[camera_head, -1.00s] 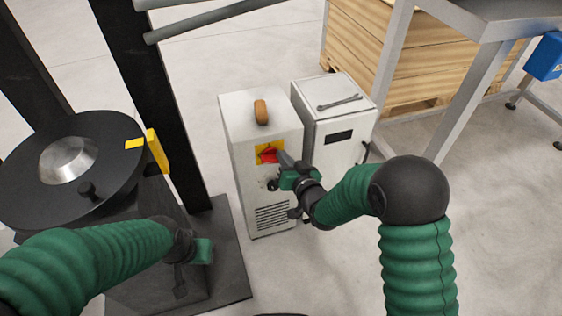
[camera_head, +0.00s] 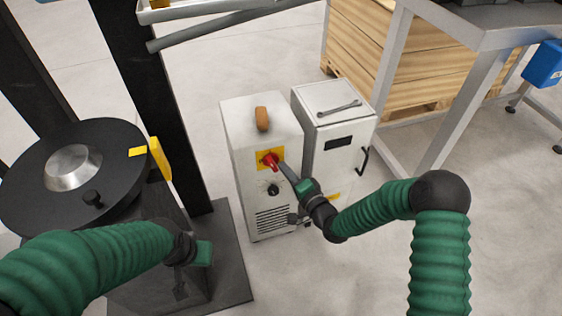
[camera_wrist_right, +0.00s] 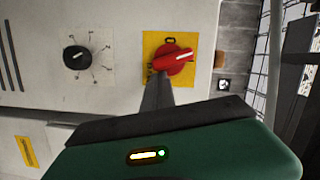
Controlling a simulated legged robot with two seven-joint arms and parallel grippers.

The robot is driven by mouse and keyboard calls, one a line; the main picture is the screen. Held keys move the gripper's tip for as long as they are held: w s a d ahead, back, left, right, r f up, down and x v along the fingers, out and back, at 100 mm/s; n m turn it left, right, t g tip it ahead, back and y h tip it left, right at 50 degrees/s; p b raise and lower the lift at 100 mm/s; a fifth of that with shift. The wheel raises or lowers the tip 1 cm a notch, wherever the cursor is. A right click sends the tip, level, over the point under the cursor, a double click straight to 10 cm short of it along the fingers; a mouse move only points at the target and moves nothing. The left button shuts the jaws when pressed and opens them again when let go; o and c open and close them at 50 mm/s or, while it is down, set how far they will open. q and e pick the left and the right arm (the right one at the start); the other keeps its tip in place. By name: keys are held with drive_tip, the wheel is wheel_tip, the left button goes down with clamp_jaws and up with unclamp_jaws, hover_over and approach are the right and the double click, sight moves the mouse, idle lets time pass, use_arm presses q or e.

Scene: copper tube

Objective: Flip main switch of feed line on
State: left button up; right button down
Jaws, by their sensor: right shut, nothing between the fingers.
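The red main switch (camera_head: 269,160) sits on a yellow plate on the front of a white cabinet (camera_head: 240,150). In the right wrist view the red switch handle (camera_wrist_right: 174,60) lies slightly tilted across the yellow plate (camera_wrist_right: 152,42). My right gripper (camera_head: 284,168) is shut and empty, its tips close beside the switch. In the right wrist view its dark fingers (camera_wrist_right: 158,88) reach the lower edge of the switch; I cannot tell whether they touch it. My left gripper (camera_head: 190,268) is low at the left, away from the cabinet, and its fingers are unclear.
A black dial (camera_wrist_right: 76,57) is on the same cabinet face. A second white cabinet (camera_head: 330,155) with a wrench (camera_head: 340,107) on top stands to the right. A black round machine (camera_head: 120,150) stands left. A table frame (camera_head: 465,100) is at right.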

drive_tip(key=shift+s+a+f+m+t, duration=0.15)
drive_tip(key=shift+f+m, duration=0.1)
drive_tip(key=shift+m, duration=0.5)
drive_tip(key=shift+w+a+f+m+t, duration=0.1)
drive_tip(key=shift+f+m+t, duration=0.1)
drive_tip(key=shift+m, duration=0.55)
